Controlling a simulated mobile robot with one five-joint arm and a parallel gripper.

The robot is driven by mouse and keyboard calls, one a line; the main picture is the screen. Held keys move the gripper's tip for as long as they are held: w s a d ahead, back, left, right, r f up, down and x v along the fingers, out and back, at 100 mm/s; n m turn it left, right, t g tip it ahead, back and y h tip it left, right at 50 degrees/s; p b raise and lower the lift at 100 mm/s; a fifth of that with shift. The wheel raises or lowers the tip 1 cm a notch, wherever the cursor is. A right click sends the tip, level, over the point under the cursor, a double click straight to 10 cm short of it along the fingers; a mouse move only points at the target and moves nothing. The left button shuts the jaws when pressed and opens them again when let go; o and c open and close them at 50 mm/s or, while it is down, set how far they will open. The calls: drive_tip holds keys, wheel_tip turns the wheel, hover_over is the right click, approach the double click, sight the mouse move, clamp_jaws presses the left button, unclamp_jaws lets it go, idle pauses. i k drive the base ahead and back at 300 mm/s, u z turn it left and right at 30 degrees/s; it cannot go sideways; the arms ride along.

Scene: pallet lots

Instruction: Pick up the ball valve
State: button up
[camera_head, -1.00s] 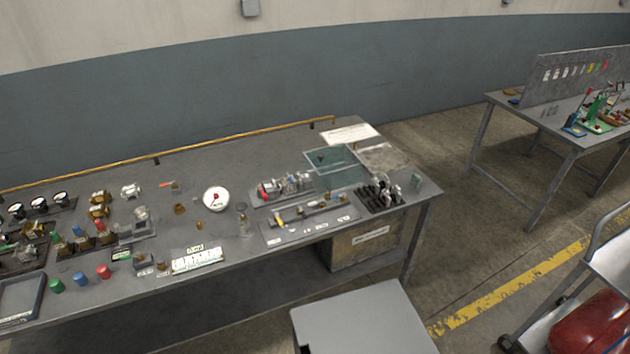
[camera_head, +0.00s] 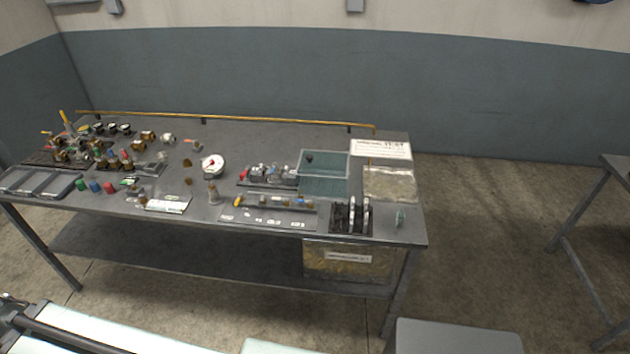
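Several small valves and fittings lie on the grey workbench (camera_head: 260,140), too small to tell surely which one is the ball valve. A small piece with an orange-red lever (camera_head: 190,144) lies near the back middle, left of a round white gauge or dish (camera_head: 212,165); it may be a ball valve. Brass fittings (camera_head: 147,136) stand to its left. A crowded group of valves with coloured handles (camera_head: 75,150) sits at the bench's far left. My gripper is not in view.
A clear glass-like tank (camera_head: 323,172), a black rack (camera_head: 350,217) and a bin with pale contents (camera_head: 390,184) occupy the bench's right end. A grey flat top (camera_head: 458,338) stands in front at right. Floor is open to the right of the bench (camera_head: 490,220).

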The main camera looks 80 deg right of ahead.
sight(278, 175)
drive_tip(key=k, duration=0.5)
drive_tip(key=z, duration=0.6)
drive_tip(key=i, duration=1.5)
drive_tip(key=u, duration=0.05)
